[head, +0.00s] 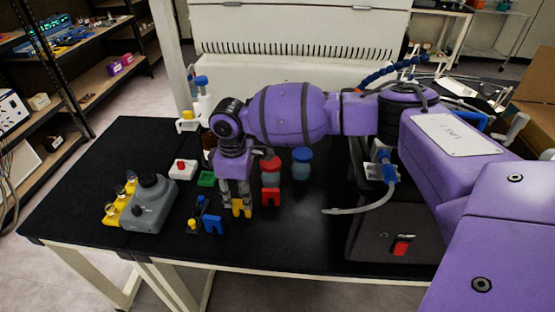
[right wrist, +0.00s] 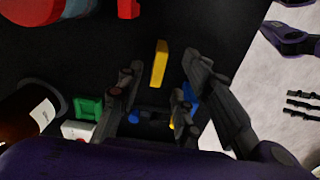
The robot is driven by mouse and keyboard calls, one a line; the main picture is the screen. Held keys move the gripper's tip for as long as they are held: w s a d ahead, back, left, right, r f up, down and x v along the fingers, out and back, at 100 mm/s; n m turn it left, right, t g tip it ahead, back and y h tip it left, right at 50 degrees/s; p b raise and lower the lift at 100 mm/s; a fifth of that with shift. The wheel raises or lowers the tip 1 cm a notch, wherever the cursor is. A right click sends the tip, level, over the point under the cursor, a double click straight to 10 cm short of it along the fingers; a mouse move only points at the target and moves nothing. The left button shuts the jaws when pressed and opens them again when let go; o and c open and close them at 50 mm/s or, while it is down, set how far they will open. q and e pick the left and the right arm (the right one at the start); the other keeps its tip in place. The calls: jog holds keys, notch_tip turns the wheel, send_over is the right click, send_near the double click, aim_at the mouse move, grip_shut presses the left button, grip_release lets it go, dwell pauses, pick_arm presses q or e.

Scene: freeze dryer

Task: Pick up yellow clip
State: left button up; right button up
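The yellow clip (head: 241,208) stands on the black table, directly under my right gripper (head: 237,200), which points down. In the right wrist view the yellow clip (right wrist: 159,64) shows between the spread fingertips of my right gripper (right wrist: 163,66), with dark gaps on both sides. The gripper is open and holds nothing. In the head view its fingers partly cover the clip's upper part. My left gripper is in neither view.
A blue clip (head: 213,224) stands left of the yellow one and a red clip (head: 271,197) to its right. A grey device (head: 150,207) and a green block (head: 206,179) lie farther left.

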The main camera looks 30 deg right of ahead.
aim_at(241, 201)
notch_tip(241, 201, down, 5)
jog(key=shift+w+r, duration=0.1)
jog(key=c, duration=0.8)
